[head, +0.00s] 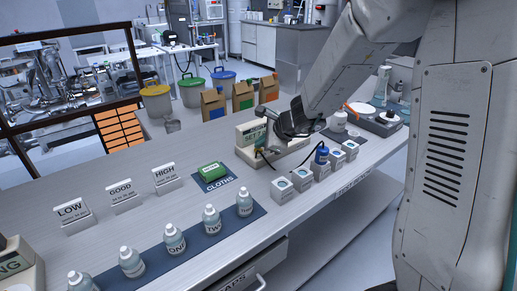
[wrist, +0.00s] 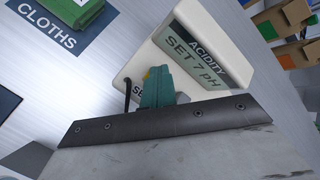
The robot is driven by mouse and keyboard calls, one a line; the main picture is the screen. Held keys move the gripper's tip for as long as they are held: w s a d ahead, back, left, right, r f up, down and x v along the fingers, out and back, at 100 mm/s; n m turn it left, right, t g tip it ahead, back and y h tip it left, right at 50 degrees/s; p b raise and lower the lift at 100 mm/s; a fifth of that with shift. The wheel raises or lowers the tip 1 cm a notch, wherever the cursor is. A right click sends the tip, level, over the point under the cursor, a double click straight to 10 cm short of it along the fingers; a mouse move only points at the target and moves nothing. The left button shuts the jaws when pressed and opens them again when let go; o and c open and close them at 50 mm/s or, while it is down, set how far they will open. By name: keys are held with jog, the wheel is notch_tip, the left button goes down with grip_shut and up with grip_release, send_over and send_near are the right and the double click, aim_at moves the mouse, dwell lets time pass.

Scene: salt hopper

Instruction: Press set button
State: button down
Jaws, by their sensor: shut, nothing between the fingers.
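The cream acidity meter (head: 246,153) stands on the bench in the head view, partly behind my arm. In the wrist view the meter (wrist: 205,15) has a dark screen (wrist: 195,55) reading "ACIDITY" and "SET 7 pH". Its lower front part bears a label (wrist: 138,91) of which only "SE" shows. My gripper's teal fingers (wrist: 157,72) are shut and empty, right over this lower part beside the label. They hide the rest of the label, and I see no button cap. I cannot tell whether the fingertips touch the meter.
A green cloth pack (head: 212,171) lies on the blue "CLOTHS" mat to the left. Several white blocks with round tops (head: 283,189) stand in front of the meter, one with a blue-capped item (head: 321,154). Several bottles (head: 244,203) line the front mat. Cardboard boxes (head: 213,105) stand behind.

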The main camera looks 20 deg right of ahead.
aim_at(261, 153)
jog(key=shift+r, duration=0.75)
jog(key=shift+r, duration=0.1)
notch_tip(261, 153, up, 5)
jog(key=shift+f, duration=0.1)
dwell(0.8)
